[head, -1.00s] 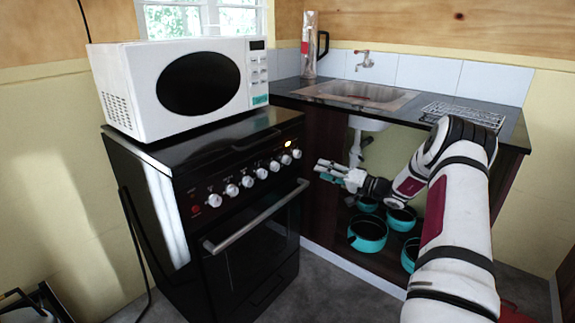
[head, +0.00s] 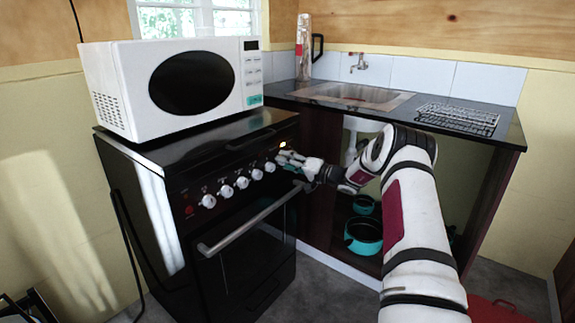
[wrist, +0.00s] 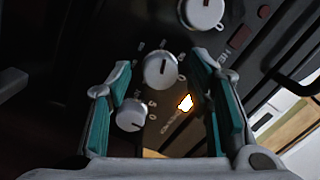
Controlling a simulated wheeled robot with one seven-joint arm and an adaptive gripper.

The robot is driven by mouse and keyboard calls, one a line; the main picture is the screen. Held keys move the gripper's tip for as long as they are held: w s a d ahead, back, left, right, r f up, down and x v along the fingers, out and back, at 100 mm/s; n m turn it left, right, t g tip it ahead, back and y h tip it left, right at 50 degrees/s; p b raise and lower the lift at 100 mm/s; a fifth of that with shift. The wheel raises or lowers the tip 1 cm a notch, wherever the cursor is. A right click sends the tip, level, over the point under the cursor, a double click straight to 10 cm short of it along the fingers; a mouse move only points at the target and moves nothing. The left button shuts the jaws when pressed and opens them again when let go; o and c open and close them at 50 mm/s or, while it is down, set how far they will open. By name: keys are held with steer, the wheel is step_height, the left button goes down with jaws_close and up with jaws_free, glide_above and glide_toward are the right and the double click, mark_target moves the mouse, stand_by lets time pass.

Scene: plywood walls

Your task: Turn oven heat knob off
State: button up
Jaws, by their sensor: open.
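The black oven (head: 250,258) has a row of white round knobs (head: 225,191) on its front panel. My gripper (head: 288,160) is at the right end of that row, in front of the panel, and hides the rightmost knob there. In the wrist view my gripper (wrist: 160,78) is open. A white knob (wrist: 162,69) with a dark pointer line shows between its fingertips; I cannot tell whether they touch it. A second knob (wrist: 131,115) shows lower left near the left finger, and a third (wrist: 203,12) at the top. An orange light (wrist: 186,102) glows beside the middle knob.
A white microwave (head: 190,85) stands on the oven. The oven's handle bar (head: 250,225) juts out below the knobs. To the right is a counter (head: 510,125) with a sink (head: 355,95), a wire rack (head: 458,116) and a teal pot (head: 363,236) below.

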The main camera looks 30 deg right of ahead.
jaws_close()
steer(key=shift+m, duration=0.4)
steer(key=m+p, duration=0.1)
steer(key=m, duration=0.6)
steer(key=m+t+h+p, duration=0.1)
steer(key=m, duration=0.7)
steer(key=m+p, duration=0.1)
steer(key=m, duration=0.6)
steer(key=shift+s+a+f+h, duration=0.1)
steer(key=shift+f+h, duration=0.05)
steer(key=shift+h, duration=0.25)
steer(key=shift+m, duration=0.3)
